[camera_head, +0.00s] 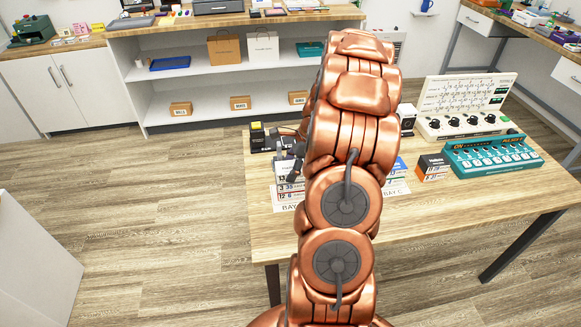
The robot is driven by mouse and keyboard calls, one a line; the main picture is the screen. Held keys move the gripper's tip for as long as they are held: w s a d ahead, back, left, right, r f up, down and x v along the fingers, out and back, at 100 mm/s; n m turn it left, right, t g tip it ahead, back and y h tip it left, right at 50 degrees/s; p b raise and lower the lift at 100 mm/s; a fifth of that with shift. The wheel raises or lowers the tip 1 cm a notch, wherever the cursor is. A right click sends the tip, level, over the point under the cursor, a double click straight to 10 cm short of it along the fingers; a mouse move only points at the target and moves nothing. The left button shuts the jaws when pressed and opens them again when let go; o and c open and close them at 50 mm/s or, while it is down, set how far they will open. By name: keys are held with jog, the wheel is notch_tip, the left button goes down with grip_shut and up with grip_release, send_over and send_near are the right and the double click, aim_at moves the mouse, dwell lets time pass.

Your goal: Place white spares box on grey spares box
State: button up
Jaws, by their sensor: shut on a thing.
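My copper-coloured arm fills the middle of the head view and hides much of the table behind it. My gripper (291,152), dark and small, shows at the arm's left edge, shut on a small white box (285,168), the white spares box. Directly below this box in the picture are printed faces with numbers (288,190), above a bay card. I cannot tell whether the white box touches what is beneath it. I cannot clearly make out the grey spares box; it may be under the white one or behind my arm.
The wooden table (455,215) also bears a black-and-yellow box (258,137) left of my gripper, a black-and-orange box (433,167), a teal instrument (492,157) and a cream knobbed panel (465,103). The table's front right is clear. White shelves (215,84) stand behind.

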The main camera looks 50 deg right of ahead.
jog(key=shift+f, duration=0.1)
jog(key=o, duration=1.2)
